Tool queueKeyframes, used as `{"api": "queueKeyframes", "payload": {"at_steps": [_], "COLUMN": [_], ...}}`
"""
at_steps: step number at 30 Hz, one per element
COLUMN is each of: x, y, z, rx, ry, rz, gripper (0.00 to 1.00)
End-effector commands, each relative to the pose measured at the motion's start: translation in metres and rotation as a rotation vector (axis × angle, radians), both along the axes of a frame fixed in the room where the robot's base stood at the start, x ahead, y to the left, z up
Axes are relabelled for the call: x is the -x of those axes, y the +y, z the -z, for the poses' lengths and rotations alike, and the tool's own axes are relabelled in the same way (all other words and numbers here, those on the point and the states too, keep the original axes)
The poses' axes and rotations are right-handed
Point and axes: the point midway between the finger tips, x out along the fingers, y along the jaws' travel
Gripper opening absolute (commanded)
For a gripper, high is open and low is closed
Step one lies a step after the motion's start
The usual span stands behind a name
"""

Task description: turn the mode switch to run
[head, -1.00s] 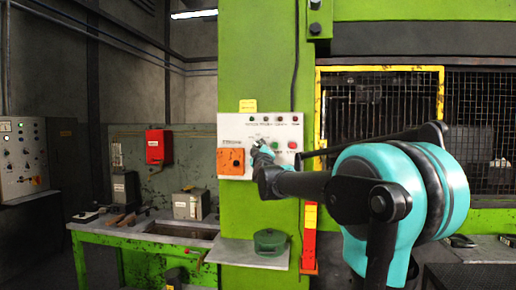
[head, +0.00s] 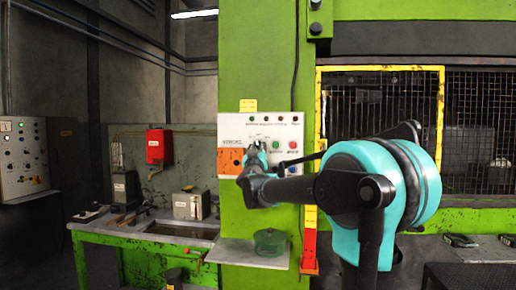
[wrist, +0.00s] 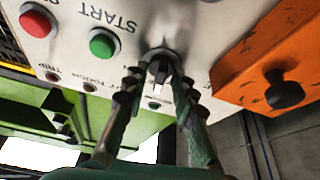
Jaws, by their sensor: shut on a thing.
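The white control panel (head: 230,128) is on the green press column. In the wrist view, the mode switch (wrist: 160,66) is a dark round selector with a grey pointed lever, set on the panel (wrist: 150,22). My gripper (wrist: 160,84) has one ribbed finger on each side of the lever and is shut on it. In the head view my gripper (head: 254,155) is at the panel and hides most of the switch. The switch's printed marks are too small to read.
Beside the switch are a green START button (wrist: 103,44), a red button (wrist: 37,22) and an orange box with a black knob (wrist: 285,92). A shelf (head: 240,250) with a green round object (head: 270,243) juts out below the panel.

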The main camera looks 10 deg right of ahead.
Motion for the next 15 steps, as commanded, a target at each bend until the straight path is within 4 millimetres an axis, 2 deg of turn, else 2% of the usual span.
{"api": "queueKeyframes", "payload": {"at_steps": [15], "x": [-0.001], "y": [0.0037], "z": [0.0003], "rx": [-0.467], "ry": [-0.15], "rz": [-0.002], "gripper": [0.0]}}
